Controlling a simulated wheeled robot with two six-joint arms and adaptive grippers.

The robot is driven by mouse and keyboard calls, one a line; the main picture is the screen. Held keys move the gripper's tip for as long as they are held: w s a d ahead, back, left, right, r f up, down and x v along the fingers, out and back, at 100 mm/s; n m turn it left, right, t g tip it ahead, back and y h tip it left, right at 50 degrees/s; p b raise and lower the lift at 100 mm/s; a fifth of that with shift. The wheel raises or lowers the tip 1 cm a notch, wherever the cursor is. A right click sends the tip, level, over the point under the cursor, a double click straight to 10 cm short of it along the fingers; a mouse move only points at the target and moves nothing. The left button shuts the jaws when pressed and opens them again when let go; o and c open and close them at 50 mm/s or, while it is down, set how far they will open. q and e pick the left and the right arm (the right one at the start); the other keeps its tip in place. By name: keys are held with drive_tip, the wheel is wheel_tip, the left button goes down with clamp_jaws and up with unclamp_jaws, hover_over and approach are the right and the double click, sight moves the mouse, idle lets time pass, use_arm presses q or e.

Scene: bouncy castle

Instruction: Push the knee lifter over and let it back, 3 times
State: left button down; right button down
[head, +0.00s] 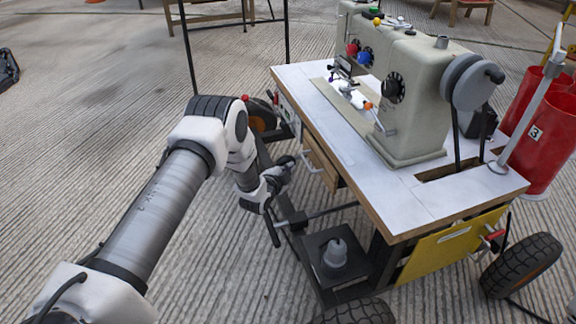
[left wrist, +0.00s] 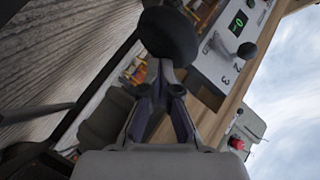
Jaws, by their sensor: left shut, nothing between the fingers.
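The knee lifter appears to be the dark rounded pad (left wrist: 168,36) under the sewing table, large at the top middle of the left wrist view. In the head view it is hard to separate from my dark fingers. My left gripper (head: 281,174) is beside the near left side of the table, below its top. In the left wrist view, the left gripper (left wrist: 164,72) has its fingers together and empty, with the tips right at the pad. I cannot tell whether they touch it. My right gripper is out of view.
The sewing machine (head: 415,95) stands on the white tabletop (head: 350,155). A wooden drawer (head: 323,163) is close to my gripper. A control box (left wrist: 232,45) with a green display is near the pad. Red bins (head: 553,150) stand at right.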

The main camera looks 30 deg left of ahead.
sight(282, 163)
use_arm(q)
drive_tip(key=shift+w+a+b, duration=0.85)
drive_tip(key=shift+w+a, duration=0.45)
drive_tip(key=shift+a, duration=0.2)
idle(1.8)
drive_tip(key=s+d+p, duration=0.4)
drive_tip(key=shift+d, duration=0.2)
idle(0.9)
